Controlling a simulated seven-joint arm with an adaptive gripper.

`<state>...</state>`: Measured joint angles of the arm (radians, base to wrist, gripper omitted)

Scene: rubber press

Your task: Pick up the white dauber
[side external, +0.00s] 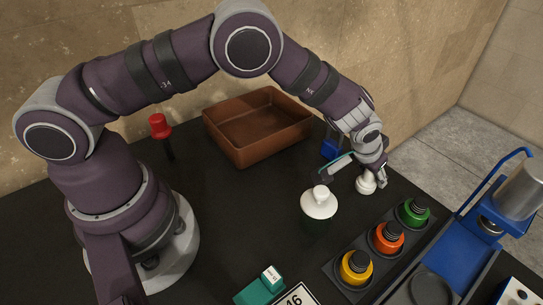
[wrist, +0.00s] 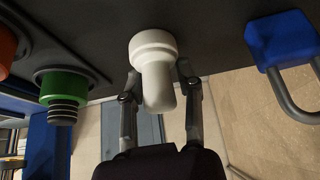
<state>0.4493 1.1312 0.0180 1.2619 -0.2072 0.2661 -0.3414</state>
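The white dauber (side external: 366,183) stands on the black table toward the back right, below my gripper (side external: 381,172). In the wrist view the dauber (wrist: 157,66) shows a wide round head and a narrower stem pointing toward the camera. My gripper (wrist: 157,82) has one finger on each side of the stem, with the tips near the wide head. A narrow gap seems to show between the fingers and the stem, so the gripper looks open around it. Whether a tip touches the head is hard to tell.
A white-topped bottle (side external: 318,203) stands left of the dauber. A rack holds green (side external: 413,213), orange (side external: 388,238) and yellow (side external: 355,268) capped items in front. A blue padlock-like item (wrist: 284,50) is close by. A brown tray (side external: 240,147) sits behind; a blue press (side external: 455,240) stands right.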

